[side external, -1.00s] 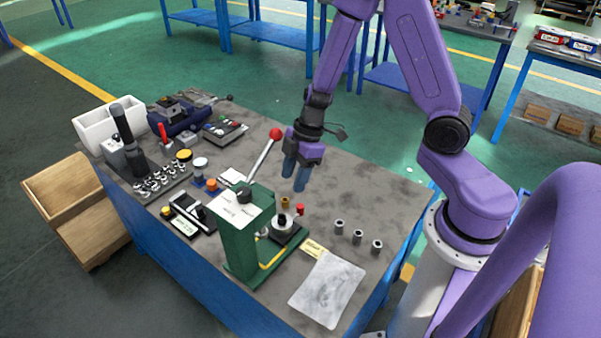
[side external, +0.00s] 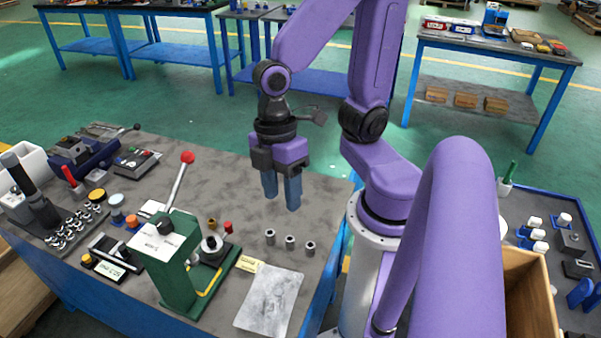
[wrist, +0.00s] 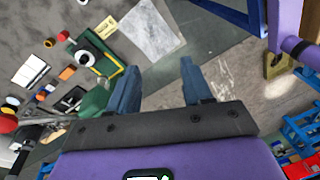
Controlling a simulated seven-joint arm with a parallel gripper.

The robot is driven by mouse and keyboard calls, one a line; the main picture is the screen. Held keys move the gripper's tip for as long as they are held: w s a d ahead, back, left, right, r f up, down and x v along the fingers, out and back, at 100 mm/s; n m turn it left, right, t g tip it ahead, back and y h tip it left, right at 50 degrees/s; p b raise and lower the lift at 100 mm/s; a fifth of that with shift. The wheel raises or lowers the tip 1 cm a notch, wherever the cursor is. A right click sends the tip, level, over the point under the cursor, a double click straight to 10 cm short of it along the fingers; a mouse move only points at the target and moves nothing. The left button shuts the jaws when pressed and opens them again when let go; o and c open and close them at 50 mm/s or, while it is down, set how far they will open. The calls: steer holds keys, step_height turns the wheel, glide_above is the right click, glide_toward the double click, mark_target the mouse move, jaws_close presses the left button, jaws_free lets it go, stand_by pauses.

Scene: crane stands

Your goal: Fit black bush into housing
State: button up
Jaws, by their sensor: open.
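The housing (side external: 213,250) is a pale ring on a dark base beside the green press (side external: 178,262); it also shows in the wrist view (wrist: 86,58). A dark round area (side external: 211,242) shows at its top; I cannot tell whether this is the black bush or an empty bore. My gripper (side external: 281,203) is open and empty, raised above the bench behind three grey bushes (side external: 290,242). Its blue fingers (wrist: 157,75) stand apart in the wrist view with nothing between them. The housing lies left of my gripper in the side view.
A brass-coloured piece (side external: 212,224) and a red piece (side external: 228,227) stand beside the housing. The press lever with its red knob (side external: 187,157) rises high. A paper sheet (side external: 269,302) lies at the front. The bench behind the grey bushes is clear.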

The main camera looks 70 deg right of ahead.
steer(key=shift+m+t+h, duration=0.5)
steer(key=shift+t+h, duration=0.1)
steer(key=shift+t, duration=0.1)
steer(key=s+d+r, duration=0.2)
steer(key=d, duration=0.1)
steer(key=shift+s, duration=0.25)
